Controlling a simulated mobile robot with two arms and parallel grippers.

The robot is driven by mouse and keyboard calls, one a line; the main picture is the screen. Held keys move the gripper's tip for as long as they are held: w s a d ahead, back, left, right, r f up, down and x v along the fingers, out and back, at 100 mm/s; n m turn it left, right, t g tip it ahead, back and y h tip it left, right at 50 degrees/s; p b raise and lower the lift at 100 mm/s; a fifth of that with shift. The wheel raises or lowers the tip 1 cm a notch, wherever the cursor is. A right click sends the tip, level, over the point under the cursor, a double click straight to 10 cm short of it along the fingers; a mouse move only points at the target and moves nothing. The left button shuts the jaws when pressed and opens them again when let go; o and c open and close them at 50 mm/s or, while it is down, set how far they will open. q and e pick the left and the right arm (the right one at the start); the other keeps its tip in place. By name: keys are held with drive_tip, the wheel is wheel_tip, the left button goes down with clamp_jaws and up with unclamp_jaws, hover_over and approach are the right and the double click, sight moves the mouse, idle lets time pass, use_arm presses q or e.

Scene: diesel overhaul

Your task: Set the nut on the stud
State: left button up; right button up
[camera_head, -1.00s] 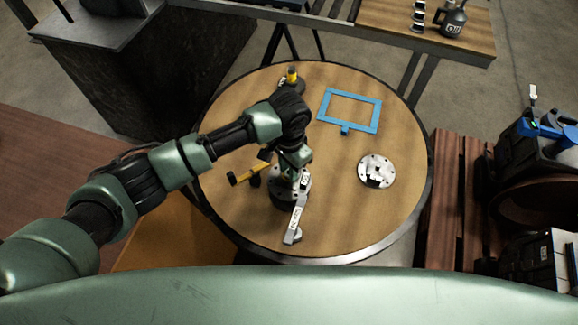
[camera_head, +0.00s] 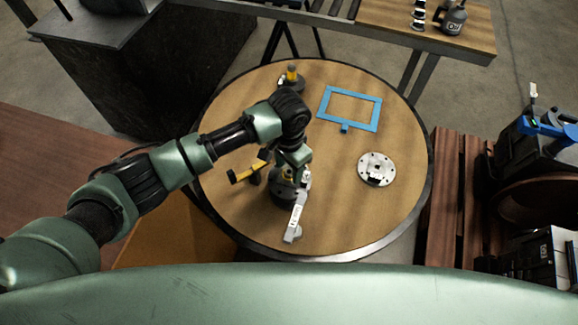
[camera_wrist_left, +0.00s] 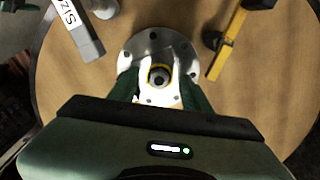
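My left gripper (camera_wrist_left: 160,82) points down over a round grey flange (camera_wrist_left: 136,44) with bolt holes on the round table. In the left wrist view its two fingers stand apart, on either side of a yellow ring (camera_wrist_left: 159,67) with a dark hollow and a grey centre. This looks like the nut and stud, but I cannot separate one from the other. Bright glare hides whether the fingers touch it. In the head view my left gripper (camera_head: 287,178) hides most of this spot. My right gripper is not in view.
A grey labelled bar (camera_head: 297,216) lies close to the gripper's right, and a yellow-handled tool (camera_head: 246,173) to its left. A holed metal disc (camera_head: 377,169), a blue frame (camera_head: 349,109) and a yellow-topped piece (camera_head: 291,76) share the table. The table's right front is clear.

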use_arm(q)
wheel_tip(320, 180, up, 8)
drive_tip(key=b, duration=0.1)
idle(0.5)
